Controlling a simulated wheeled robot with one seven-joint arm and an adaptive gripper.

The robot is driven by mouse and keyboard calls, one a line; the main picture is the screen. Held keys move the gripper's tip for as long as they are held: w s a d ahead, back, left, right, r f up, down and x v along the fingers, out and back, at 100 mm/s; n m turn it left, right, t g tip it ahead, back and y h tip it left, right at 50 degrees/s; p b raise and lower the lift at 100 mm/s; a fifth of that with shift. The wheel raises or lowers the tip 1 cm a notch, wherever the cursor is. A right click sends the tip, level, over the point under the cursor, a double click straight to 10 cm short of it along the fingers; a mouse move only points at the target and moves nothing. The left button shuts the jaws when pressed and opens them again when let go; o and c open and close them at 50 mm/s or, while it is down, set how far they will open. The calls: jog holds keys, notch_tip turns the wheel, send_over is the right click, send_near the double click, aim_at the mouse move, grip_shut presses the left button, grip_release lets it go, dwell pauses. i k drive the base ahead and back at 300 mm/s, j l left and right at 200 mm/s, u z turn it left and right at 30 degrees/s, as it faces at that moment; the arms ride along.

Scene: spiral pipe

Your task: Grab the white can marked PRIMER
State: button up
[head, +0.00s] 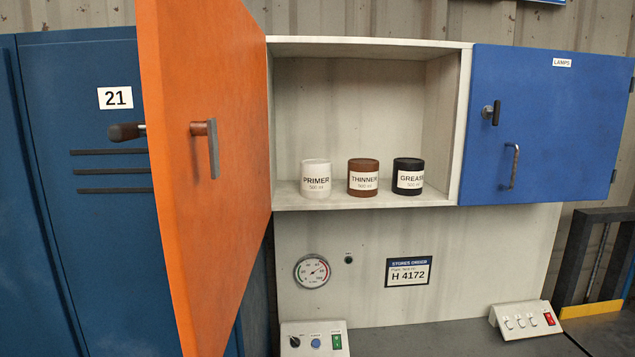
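The white can marked PRIMER (316,180) stands upright on the floor of an open wall cabinet (365,199), the leftmost of three cans. Its label faces me, and its whole front shows. The brown can marked THINNER (363,178) stands to its right, a small gap apart. The black can labelled GREASE (408,177) stands farther right. The orange cabinet door (235,110) is swung open toward me on the left side. My gripper is not in view.
A shut blue door labelled LAMPS (550,125) with a handle covers the right compartment. Blue lockers (85,220) stand left behind the orange door. Below are a gauge (312,271), a sign (408,272) and two switch boxes (313,340) (526,320) on a dark counter (440,340).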

aim_at(316, 173)
jog(key=l+u, duration=0.25)
jog(key=l, duration=0.6)
jog(key=k+l+u, duration=0.1)
jog(key=l+u, duration=0.15)
jog(key=l, duration=0.6)
